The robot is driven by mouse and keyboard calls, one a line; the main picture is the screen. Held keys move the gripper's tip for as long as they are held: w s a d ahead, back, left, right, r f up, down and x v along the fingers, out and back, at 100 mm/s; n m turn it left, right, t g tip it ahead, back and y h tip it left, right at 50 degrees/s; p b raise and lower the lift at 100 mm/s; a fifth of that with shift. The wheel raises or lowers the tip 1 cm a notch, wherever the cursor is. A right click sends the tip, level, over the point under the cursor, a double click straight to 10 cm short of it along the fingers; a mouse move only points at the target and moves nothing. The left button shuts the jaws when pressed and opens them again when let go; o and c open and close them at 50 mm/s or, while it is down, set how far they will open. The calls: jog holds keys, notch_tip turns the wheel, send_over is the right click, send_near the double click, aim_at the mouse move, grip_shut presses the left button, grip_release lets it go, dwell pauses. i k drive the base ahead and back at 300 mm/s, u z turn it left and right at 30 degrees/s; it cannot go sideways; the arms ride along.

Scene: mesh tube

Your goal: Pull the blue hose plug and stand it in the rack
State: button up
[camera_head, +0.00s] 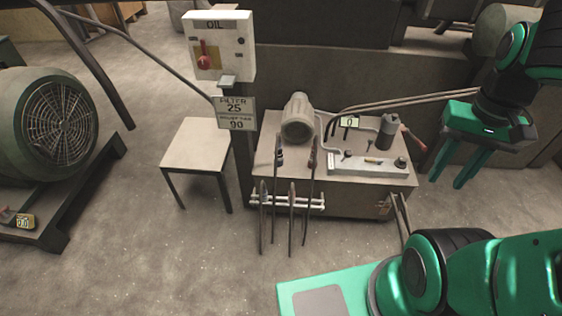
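My gripper (448,182) hangs in the air at the right, right of the metal cabinet (350,193). Its two green fingers point down, apart, with nothing between them. A pale rail that looks like the rack (316,202) runs along the cabinet's front edge. Several dark hoses hang down at this rail. Two hose ends stand up above the top edge: a dark one (279,152) and one with a reddish tint (312,155). No hose plug shows clearly as blue at this size, so I cannot tell which is the blue one.
On the cabinet stand a grey cylindrical motor (298,117), a metal block with fittings (368,165) and a dark cylinder (388,130). A small bench (197,145) and the OIL box (218,45) on its post are to the left.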

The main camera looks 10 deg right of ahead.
aim_at(280, 153)
jog(key=u, duration=0.25)
jog(key=i, duration=1.25)
jog(key=u, duration=0.35)
